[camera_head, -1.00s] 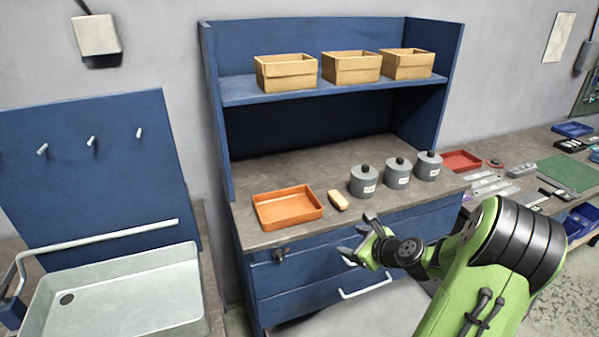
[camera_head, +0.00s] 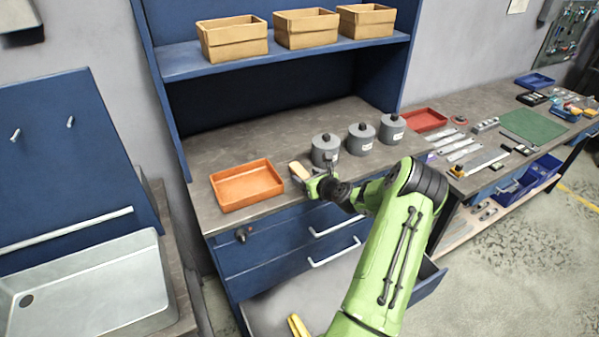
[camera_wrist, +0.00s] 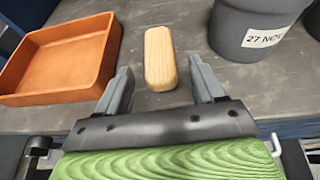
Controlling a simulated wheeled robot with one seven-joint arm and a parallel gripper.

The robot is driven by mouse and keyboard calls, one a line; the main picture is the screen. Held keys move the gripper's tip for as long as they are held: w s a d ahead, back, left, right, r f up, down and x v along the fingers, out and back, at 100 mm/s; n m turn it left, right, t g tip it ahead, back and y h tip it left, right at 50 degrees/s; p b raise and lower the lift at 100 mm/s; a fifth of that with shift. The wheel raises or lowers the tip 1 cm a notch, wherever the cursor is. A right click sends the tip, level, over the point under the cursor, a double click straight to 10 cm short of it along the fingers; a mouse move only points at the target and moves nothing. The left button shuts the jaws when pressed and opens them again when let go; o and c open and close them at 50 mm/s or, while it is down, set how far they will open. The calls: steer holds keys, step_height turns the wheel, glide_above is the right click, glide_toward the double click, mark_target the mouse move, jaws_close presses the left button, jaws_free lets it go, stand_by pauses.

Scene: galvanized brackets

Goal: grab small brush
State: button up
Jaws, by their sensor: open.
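The small brush (camera_wrist: 159,58) shows as a pale wooden block with rounded ends, lying on the grey worktop. In the head view the brush (camera_head: 299,170) lies between the orange tray and the grey canisters, close to the worktop's front edge. Any bristles are hidden. My gripper (camera_wrist: 160,84) is open, with one finger on each side of the brush's near end in the wrist view. The fingers do not appear to touch it. In the head view my gripper (camera_head: 313,183) is just in front of the brush, at the worktop's edge.
An orange tray (camera_head: 247,204) stands left of the brush. Several grey lidded canisters (camera_head: 326,151) stand to its right, the nearest close by. A shelf (camera_head: 290,47) with wooden boxes hangs above the back. A drawer (camera_head: 427,281) below stands open.

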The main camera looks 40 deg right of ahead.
steer(key=x, duration=0.3)
steer(key=shift+w+d+f, duration=0.1)
steer(key=shift+w+f, duration=0.05)
steer(key=shift+w, duration=0.1)
steer(key=shift+s, duration=0.15)
steer(key=shift+c, duration=1.6)
steer(key=c, duration=0.7)
